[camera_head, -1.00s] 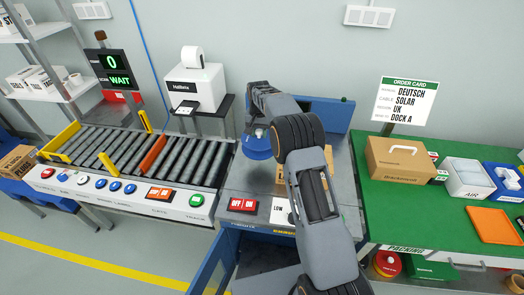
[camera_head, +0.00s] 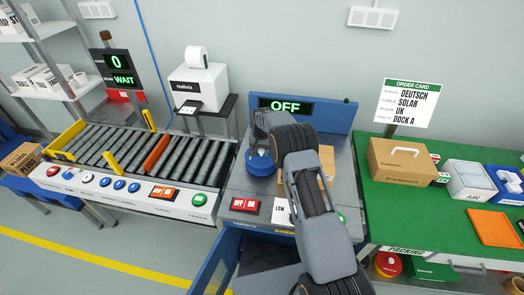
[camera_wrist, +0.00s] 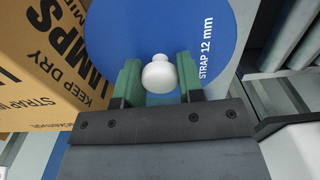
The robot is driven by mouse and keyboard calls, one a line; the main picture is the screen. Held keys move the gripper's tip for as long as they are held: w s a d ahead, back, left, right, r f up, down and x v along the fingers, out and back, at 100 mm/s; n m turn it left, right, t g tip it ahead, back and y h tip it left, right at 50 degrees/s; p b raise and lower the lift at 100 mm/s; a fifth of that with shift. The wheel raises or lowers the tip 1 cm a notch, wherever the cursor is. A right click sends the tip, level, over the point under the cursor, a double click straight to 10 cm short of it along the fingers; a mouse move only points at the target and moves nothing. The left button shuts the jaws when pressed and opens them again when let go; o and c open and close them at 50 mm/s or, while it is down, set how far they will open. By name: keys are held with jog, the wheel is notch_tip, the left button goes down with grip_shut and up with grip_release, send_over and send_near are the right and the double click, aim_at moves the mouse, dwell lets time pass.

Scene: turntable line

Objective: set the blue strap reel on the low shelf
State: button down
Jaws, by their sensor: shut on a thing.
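The blue strap reel (camera_head: 261,164) is a round disc with a white knob. In the wrist view the reel (camera_wrist: 190,30) fills the top, marked "STRAP 12 mm". My gripper (camera_wrist: 160,78) is shut on its white knob, one green finger on each side. In the head view my gripper (camera_head: 262,150) holds the reel over the grey machine top, left of a cardboard box; I cannot tell whether the reel touches the surface.
The cardboard box (camera_head: 326,160) stands close right of the reel and also shows in the wrist view (camera_wrist: 40,60). A roller conveyor (camera_head: 135,150) lies left. A green packing table (camera_head: 400,220) with a carton stands right. A red reel (camera_head: 387,264) sits beneath it.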

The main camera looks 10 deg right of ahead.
jog(key=shift+w, duration=0.1)
jog(key=shift+f, duration=0.15)
jog(key=c, duration=0.7)
grip_release()
jog(key=shift+c, duration=0.2)
